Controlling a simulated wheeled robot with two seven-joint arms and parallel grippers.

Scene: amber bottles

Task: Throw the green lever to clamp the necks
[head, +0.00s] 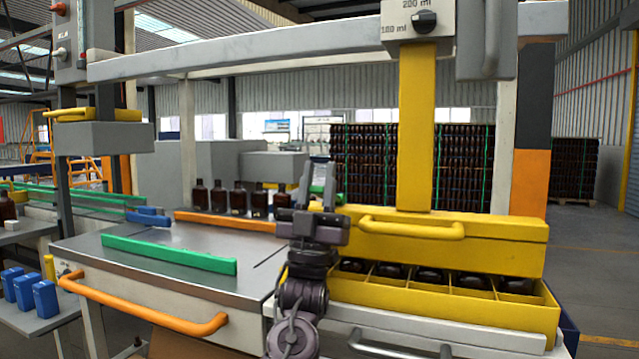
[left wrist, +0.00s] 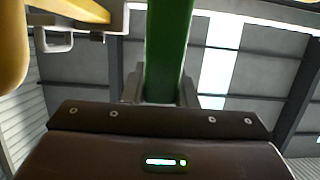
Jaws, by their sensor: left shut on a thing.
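My left gripper (head: 322,184) is raised beside the left end of the yellow clamp head (head: 440,236) and is shut on the green lever (head: 331,190). In the left wrist view the green lever (left wrist: 168,50) stands upright between the fingers (left wrist: 160,92). The lever's lower end is hidden behind my gripper and wrist. Dark bottle tops (head: 430,276) show in the compartments of the yellow crate (head: 440,304), under the clamp head. Whether the clamp touches their necks is not clear. My right gripper is not in view.
Several amber bottles (head: 238,198) stand in a row behind an orange rail (head: 228,221). A green rail (head: 168,253) lies across the grey table (head: 205,283). A yellow handle (head: 412,229) juts from the clamp head. A yellow column (head: 417,125) rises above it.

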